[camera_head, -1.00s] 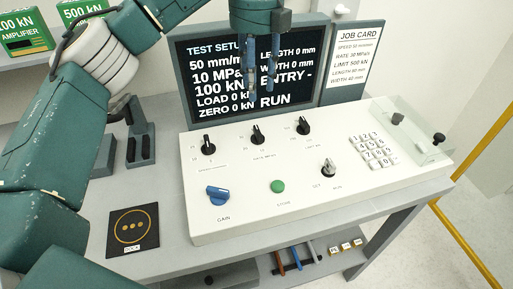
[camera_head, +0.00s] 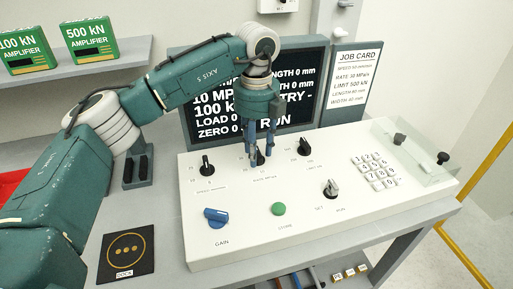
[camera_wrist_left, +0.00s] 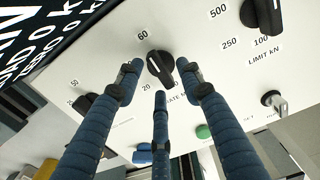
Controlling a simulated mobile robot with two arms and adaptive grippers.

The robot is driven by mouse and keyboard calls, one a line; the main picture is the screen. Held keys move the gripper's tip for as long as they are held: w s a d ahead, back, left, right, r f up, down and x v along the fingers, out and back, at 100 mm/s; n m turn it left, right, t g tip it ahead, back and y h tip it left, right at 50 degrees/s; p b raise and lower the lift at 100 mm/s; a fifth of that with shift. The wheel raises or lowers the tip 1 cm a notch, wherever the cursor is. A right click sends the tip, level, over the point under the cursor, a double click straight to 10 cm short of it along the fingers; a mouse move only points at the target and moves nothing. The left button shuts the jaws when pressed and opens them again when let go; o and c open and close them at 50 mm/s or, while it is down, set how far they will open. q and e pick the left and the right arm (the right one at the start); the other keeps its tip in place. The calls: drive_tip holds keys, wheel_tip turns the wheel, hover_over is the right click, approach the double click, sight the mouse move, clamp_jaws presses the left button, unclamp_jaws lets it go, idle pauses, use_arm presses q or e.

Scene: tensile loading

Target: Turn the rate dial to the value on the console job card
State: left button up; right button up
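The rate dial (camera_head: 260,159) is a black knob, the middle of three on the white console (camera_head: 230,180). In the left wrist view the rate dial (camera_wrist_left: 160,67) lies just beyond and between my fingertips, with labels 60 and 20 beside it. My left gripper (camera_head: 254,160) points down at the dial, its blue fingers spread and apart. In the left wrist view the gripper (camera_wrist_left: 161,82) shows a gap to the knob, and contact cannot be made out. The job card (camera_head: 351,80) seems to read rate 30 MPa/s. The screen (camera_head: 310,75), partly hidden by my arm, shows 10 MPa. My right gripper is out of view.
The speed dial (camera_head: 207,166) and limit dial (camera_head: 304,146) stand either side of the rate dial. The blue gain knob (camera_head: 216,217), green store button (camera_head: 278,209), set/run switch (camera_head: 331,189) and keypad (camera_head: 375,170) are nearby. The console front is clear.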

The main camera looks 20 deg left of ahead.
use_arm(q)
drive_tip(key=shift+f, duration=0.2)
drive_tip(key=shift+c, duration=0.5)
clamp_jaws()
